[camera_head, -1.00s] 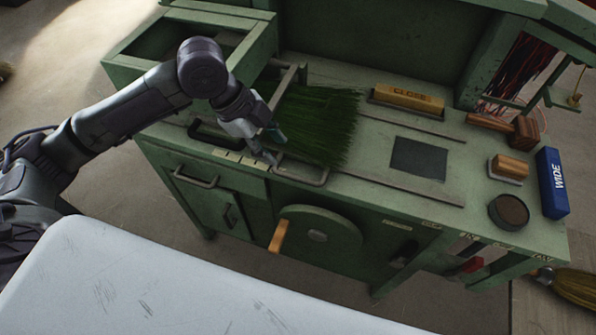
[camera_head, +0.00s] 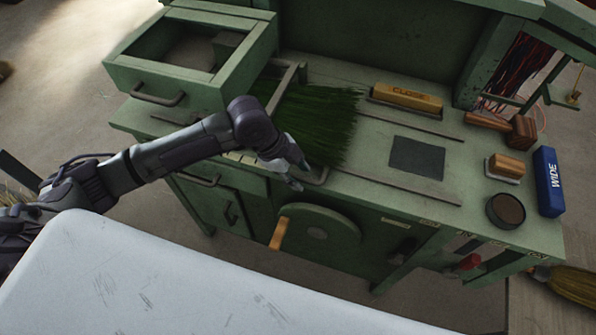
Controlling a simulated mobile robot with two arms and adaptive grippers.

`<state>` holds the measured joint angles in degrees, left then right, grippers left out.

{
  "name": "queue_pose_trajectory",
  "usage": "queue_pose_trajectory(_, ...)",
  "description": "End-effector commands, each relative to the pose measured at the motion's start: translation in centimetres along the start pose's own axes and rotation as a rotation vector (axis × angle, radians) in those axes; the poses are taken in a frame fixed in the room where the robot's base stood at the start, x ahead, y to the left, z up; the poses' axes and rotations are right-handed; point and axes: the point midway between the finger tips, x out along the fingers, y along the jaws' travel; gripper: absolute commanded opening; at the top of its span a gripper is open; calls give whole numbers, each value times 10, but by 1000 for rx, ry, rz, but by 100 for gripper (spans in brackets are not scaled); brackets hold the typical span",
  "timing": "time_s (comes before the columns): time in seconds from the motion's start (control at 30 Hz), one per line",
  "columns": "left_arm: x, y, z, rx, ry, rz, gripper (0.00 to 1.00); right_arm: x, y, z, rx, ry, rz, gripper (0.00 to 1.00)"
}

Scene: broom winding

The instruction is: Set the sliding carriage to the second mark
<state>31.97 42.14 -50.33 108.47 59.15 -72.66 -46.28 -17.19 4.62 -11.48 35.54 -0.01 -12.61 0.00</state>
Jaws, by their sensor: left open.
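The sliding carriage appears to be the grey metal frame (camera_head: 290,82) beside the green bristles (camera_head: 318,122) on the bench top. A metal loop handle (camera_head: 322,178) sticks out at the bench's front edge, apparently part of it. Pale marks (camera_head: 236,156) run along the front edge; my left arm hides part of this strip. I cannot tell which mark the carriage stands at. My left gripper (camera_head: 299,174) is open at the loop handle's left end, with its fingers pointing right and down. I cannot tell whether it touches. My right gripper is out of view.
A crank wheel (camera_head: 318,234) with a wooden handle (camera_head: 279,233) is on the bench front. An open drawer box (camera_head: 150,78) stands at the left. A yellow CLOSE block (camera_head: 407,97), mallet (camera_head: 521,130), round tin (camera_head: 506,210) and blue WIDE box (camera_head: 548,182) lie right.

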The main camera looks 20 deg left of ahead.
Motion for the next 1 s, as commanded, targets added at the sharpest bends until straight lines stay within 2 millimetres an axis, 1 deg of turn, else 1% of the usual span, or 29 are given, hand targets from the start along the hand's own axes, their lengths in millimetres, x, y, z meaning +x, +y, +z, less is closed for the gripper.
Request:
queue_pose_trajectory(0.03, 0, 0, 0, 0, 0, 0, 41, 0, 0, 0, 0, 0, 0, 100)
queue_pose_trajectory(0.07, 0, 0, 0, 0, 0, 0, 38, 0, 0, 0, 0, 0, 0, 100)
queue_pose_trajectory(0.2, 0, 0, 0, 0, 0, 0, 15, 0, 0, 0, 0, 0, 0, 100)
queue_pose_trajectory(0.3, 0, 0, 0, 0, 0, 0, 0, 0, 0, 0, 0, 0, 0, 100)
queue_pose_trajectory(0.67, -2, 0, 2, 0, -1, 1, 0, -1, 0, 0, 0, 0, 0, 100)
queue_pose_trajectory(0.77, -6, 0, 12, -2, -4, 2, 0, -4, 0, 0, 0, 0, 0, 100)
queue_pose_trajectory(0.9, -16, 0, 33, -4, -7, 2, 0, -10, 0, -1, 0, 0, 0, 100)
queue_pose_trajectory(1.0, -17, 0, 39, -2, -4, -1, 0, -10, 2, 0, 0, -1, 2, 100)
